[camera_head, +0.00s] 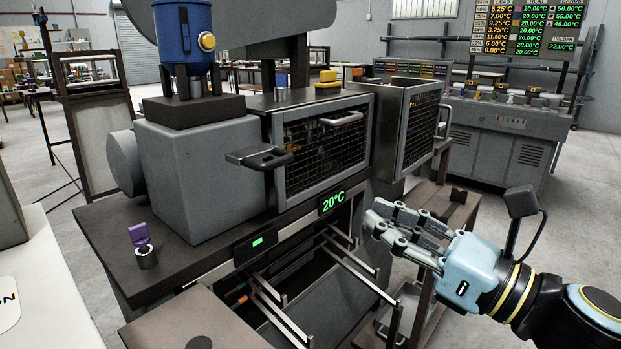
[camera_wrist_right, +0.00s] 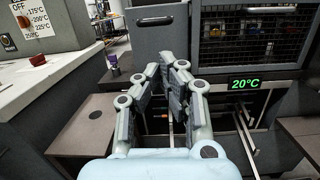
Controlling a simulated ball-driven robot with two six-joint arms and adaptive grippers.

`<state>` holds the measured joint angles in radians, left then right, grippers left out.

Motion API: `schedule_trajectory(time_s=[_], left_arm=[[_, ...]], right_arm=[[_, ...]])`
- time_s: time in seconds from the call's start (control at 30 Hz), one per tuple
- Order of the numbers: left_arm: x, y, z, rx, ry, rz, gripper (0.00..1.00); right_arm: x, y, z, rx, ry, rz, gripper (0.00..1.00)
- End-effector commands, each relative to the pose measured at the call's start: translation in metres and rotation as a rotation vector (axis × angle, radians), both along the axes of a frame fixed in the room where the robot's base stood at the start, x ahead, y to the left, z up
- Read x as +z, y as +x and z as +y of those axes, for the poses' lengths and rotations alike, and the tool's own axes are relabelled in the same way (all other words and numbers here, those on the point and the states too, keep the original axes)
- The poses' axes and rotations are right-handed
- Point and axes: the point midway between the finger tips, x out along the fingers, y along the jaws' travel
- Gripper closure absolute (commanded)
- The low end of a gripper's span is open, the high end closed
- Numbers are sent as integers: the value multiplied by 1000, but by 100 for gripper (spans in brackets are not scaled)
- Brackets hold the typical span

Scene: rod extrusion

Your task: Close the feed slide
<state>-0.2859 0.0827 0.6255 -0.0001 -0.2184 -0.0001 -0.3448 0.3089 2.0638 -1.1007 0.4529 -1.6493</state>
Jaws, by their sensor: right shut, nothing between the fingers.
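What looks like the feed slide is a dark flat plate with a black loop handle (camera_head: 262,157). It sticks out of the front of the machine, between the grey box and the mesh-fronted chamber. In the right wrist view the handle (camera_wrist_right: 158,20) shows at the top, beyond the fingertips. My right gripper (camera_head: 372,213) is shut and empty, in front of and to the right of the machine, well apart from the handle. In the right wrist view its fingertips (camera_wrist_right: 167,65) come close together. My left gripper is in neither view.
The mesh chamber (camera_head: 327,152) has a light bar handle; a second mesh panel (camera_head: 423,120) stands at its right. A 20°C display (camera_head: 333,201) sits below. Metal rails (camera_head: 345,262) stick out under the bench. A purple switch (camera_head: 140,236) stands at the bench's left.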

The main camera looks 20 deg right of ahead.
Motion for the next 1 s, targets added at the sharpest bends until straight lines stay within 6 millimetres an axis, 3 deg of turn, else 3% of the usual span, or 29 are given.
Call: schedule_trajectory(time_s=[0.13,0.33,0.7,1.0], left_arm=[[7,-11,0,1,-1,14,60],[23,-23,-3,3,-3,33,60],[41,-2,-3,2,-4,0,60],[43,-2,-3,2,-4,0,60]], right_arm=[[14,6,10,9,-38,-44,100],[22,37,31,7,-30,-41,100],[31,95,72,9,-31,-36,100],[32,110,83,8,-33,-34,100]])
